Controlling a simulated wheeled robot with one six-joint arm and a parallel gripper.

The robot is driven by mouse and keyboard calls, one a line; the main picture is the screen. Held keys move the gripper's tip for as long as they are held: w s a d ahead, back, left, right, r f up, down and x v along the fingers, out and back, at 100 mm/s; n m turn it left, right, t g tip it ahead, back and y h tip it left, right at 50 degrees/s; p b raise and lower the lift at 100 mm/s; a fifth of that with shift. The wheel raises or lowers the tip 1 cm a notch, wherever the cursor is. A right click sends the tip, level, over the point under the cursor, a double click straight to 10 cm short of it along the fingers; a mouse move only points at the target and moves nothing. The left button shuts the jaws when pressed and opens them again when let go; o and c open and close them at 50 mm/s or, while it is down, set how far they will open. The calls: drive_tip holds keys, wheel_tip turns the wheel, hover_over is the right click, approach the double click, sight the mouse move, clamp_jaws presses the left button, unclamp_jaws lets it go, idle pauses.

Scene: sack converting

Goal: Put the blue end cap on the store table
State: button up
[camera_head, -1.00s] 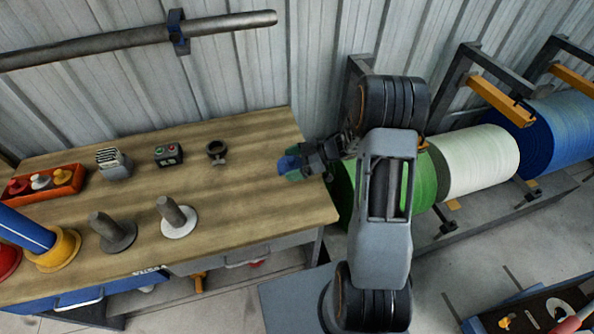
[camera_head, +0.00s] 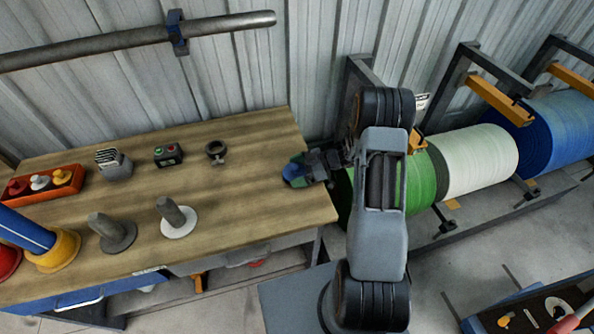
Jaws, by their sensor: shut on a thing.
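The gripper's fingers partly hide the cap.
On the table stand a white-based spindle (camera_head: 178,222), a grey spindle (camera_head: 112,235), a dark ring-shaped clamp (camera_head: 216,151), a button box (camera_head: 168,155) and a red tray (camera_head: 45,187). Green (camera_head: 422,180) and white rolls lie to the right. The table's front right is clear.

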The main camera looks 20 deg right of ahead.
drive_tip(key=shift+f, duration=0.15)
drive_tip(key=o, duration=0.6)
